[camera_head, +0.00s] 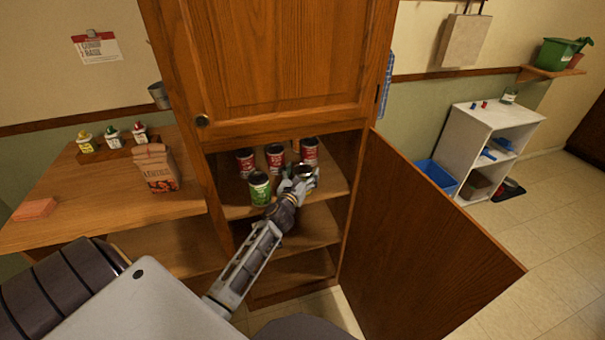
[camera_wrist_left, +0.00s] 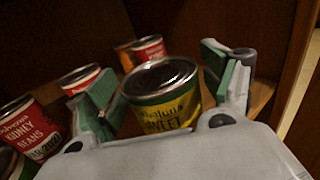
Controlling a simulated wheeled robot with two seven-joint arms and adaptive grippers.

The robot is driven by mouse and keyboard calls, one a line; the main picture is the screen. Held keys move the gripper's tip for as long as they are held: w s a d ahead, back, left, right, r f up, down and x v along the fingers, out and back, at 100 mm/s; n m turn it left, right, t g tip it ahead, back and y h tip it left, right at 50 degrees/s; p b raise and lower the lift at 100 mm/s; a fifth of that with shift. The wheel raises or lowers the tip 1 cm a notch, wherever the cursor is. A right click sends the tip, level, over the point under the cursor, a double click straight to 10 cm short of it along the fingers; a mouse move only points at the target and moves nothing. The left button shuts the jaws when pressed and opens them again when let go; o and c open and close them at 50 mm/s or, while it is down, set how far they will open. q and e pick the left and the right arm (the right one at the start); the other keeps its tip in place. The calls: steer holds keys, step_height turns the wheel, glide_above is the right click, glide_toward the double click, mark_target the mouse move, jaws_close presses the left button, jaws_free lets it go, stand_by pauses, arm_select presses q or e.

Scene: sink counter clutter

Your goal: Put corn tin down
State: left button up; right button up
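The corn tin (camera_wrist_left: 165,105), with a yellow and green label and a dark metal lid, stands between the two green-padded fingers of my left gripper (camera_wrist_left: 163,88) in the left wrist view. The pads are close to its sides; I cannot tell whether they press on it. In the head view my left gripper (camera_head: 302,181) reaches into the open cupboard at its upper shelf (camera_head: 237,208), at the right, and covers most of the tin. Whether the tin's base rests on the shelf is hidden. My right gripper does not show.
Red-labelled tins, one of them kidney beans (camera_wrist_left: 30,132), stand behind and left of the corn tin. A green tin (camera_head: 260,190) stands just left of my gripper in the head view. The open cupboard door (camera_head: 420,240) is on the right. The lower shelf (camera_head: 305,228) looks empty.

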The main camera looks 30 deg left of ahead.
arm_select(q)
steer(key=shift+r, duration=0.15)
steer(key=shift+s+d, duration=0.1)
steer(key=shift+s, duration=0.35)
steer(key=shift+s+d, duration=0.1)
steer(key=shift+s, duration=0.25)
steer(key=shift+s+d, duration=0.15)
steer(key=shift+s, duration=0.5)
steer(key=shift+v, duration=1.5)
steer(key=v, duration=0.6)
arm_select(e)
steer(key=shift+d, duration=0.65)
